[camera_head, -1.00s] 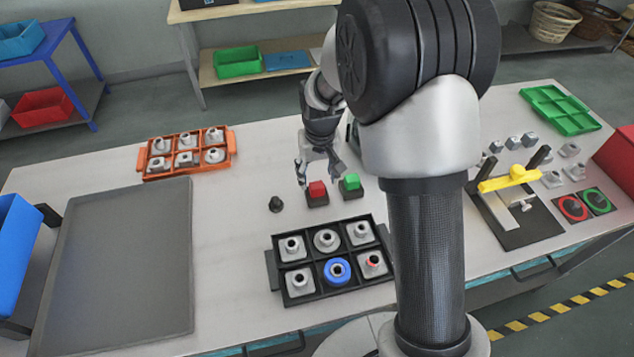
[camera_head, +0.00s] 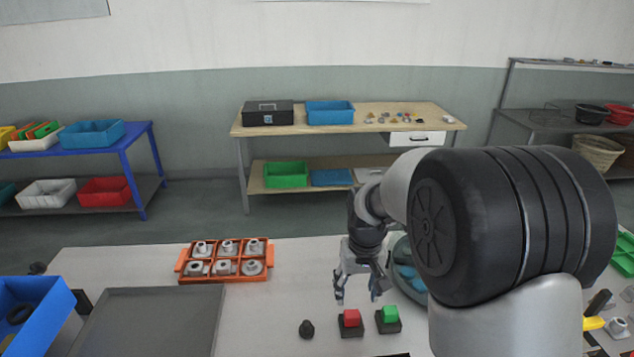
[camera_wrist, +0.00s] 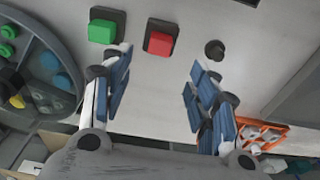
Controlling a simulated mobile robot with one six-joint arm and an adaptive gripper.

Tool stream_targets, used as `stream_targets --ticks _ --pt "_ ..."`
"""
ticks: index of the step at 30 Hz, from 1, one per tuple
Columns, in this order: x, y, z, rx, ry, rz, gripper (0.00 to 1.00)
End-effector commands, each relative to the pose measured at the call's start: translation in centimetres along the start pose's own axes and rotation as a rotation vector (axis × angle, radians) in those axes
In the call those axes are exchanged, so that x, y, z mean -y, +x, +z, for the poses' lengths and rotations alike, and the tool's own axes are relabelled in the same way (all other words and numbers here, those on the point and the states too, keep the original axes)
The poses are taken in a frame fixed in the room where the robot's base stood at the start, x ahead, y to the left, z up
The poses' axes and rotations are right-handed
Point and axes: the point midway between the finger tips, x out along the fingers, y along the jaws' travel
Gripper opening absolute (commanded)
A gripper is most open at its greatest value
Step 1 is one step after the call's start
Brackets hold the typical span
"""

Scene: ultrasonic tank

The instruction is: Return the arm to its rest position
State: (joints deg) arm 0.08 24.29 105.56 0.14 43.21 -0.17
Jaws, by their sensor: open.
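My gripper (camera_head: 359,290) is open and empty. In the head view it hangs above the table, behind the red button (camera_head: 350,319) and the green button (camera_head: 389,315). In the wrist view, its two blue-padded fingers (camera_wrist: 162,100) are spread apart with bare table between them. The red button (camera_wrist: 159,38) and the green button (camera_wrist: 102,28) lie beyond the fingertips, apart from them. My arm bends over from the right of the head view and hides part of the table.
A small black knob (camera_head: 306,329) stands left of the red button. An orange tray (camera_head: 226,262) with several metal parts sits at the back left, beside a grey mat (camera_head: 150,322) and a blue bin (camera_head: 34,312). A round grey tank with blue contents (camera_head: 408,272) is right beside my gripper.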

Motion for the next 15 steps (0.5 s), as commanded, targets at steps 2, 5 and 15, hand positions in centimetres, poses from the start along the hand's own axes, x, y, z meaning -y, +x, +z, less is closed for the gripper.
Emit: stream_targets --ticks 2,5,15 --pt "0.0 -1.4 0.5 -0.013 0.0 0.0 0.55" --pt "0.0 -4.3 2.0 -0.04 0.0 0.0 0.55" --pt "0.0 -14.7 12.6 -0.162 0.001 0.002 0.55"
